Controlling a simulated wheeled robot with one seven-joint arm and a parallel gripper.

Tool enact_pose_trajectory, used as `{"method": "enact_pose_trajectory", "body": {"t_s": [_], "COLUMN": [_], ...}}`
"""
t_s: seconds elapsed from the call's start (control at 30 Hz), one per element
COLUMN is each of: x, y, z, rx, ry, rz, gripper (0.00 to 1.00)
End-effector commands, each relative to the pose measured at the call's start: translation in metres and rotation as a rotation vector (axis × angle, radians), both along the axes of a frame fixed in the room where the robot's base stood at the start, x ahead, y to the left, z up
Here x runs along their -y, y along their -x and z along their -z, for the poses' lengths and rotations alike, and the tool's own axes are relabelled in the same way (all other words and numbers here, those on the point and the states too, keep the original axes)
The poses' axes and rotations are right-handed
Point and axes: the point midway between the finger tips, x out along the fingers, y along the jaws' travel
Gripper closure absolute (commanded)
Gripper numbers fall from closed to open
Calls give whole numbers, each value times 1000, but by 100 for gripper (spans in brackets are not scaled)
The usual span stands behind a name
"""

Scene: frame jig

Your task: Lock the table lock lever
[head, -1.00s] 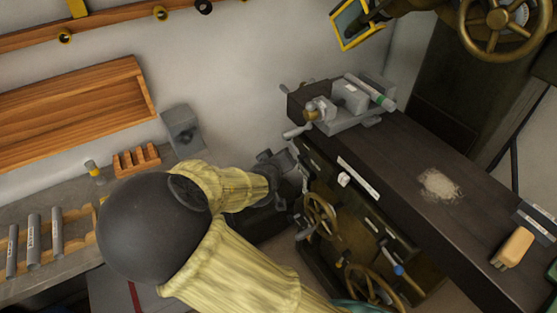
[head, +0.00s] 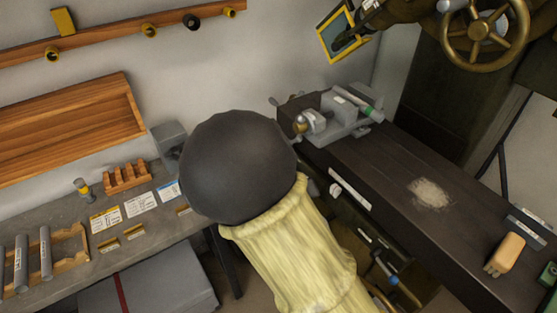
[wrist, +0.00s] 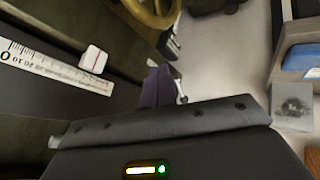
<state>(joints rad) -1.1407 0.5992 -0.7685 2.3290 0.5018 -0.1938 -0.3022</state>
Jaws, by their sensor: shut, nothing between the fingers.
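I cannot pick out the table lock lever for certain. A blue-tipped handle (head: 393,280) shows on the front of the dark machine table (head: 400,165) in the head view, partly behind my arm. In the wrist view, a white block (wrist: 93,59) sits at the edge of a white ruler scale (wrist: 50,70) on the table's side. My gripper (wrist: 163,88) shows in the wrist view with its dark fingers together and empty, to the right of the scale's end. In the head view, my dark elbow and yellow sleeve hide the gripper and much of the table's front.
A grey vise (head: 335,115) stands on the table's far end, and a wooden brush (head: 505,254) lies near the right. A brass handwheel (head: 485,30) hangs above. The left workbench (head: 120,235) holds tools and cards. The wrist view shows open floor (wrist: 225,60).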

Motion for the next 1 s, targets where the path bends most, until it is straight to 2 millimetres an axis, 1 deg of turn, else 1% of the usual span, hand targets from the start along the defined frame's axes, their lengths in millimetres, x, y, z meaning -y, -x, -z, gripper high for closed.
{"method": "enact_pose_trajectory", "body": {"t_s": [0.03,0.1,0.2,0.37,0.6,0.8,0.9,1.0], "x": [13,26,42,65,98,126,137,143], "y": [5,14,28,51,88,120,134,143], "z": [2,5,6,-1,-22,-43,-50,-54], "rx": [-43,-102,-178,-272,-364,-406,-417,-425], "ry": [-36,-79,-139,-225,-314,-339,-335,-328], "rz": [33,65,107,159,221,271,291,303], "gripper": [100,100,100,100,100,100,100,100]}}
